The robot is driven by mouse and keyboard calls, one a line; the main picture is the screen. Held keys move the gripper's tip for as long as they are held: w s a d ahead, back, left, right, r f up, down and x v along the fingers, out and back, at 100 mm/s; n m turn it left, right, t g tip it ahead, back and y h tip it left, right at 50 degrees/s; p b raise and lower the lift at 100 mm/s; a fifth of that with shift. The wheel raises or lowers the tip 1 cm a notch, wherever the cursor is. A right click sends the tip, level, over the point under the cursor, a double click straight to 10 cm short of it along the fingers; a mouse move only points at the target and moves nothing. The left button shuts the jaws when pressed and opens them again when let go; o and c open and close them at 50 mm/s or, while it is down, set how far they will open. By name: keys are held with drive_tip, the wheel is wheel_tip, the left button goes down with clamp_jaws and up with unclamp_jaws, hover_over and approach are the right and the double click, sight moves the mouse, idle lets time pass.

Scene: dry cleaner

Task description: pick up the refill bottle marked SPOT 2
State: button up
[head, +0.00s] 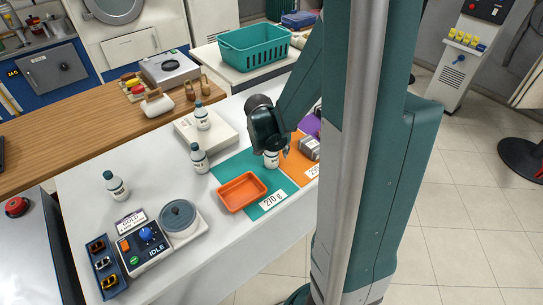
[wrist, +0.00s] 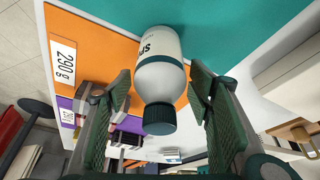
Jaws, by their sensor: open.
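A white bottle (wrist: 162,68) with a dark green cap lies between the two fingers of my gripper (wrist: 160,88) in the wrist view, with a gap on each side. Its label shows "SP"; the rest, and any number, is turned away. In the head view this bottle (head: 271,159) stands on the teal mat (head: 233,168), partly covered by my open gripper (head: 277,148). Three similar white bottles stand to the left: one on a pale tray (head: 202,118), one beside the teal mat (head: 199,158), one further left (head: 115,186). Their labels are too small to read.
An orange tray (head: 242,191) sits on the teal mat, near a "210 g" card (head: 272,201). An orange mat (head: 298,162) with a grey metal object (head: 309,148) lies right of the bottle. A control box (head: 145,243) and a round-lidded device (head: 178,218) stand at the front left.

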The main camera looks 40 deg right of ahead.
idle(0.3)
drive_tip(key=c, duration=1.2)
drive_tip(key=shift+r, duration=0.15)
drive_tip(key=shift+r+p, duration=1.3)
drive_tip(key=shift+r, duration=3.6)
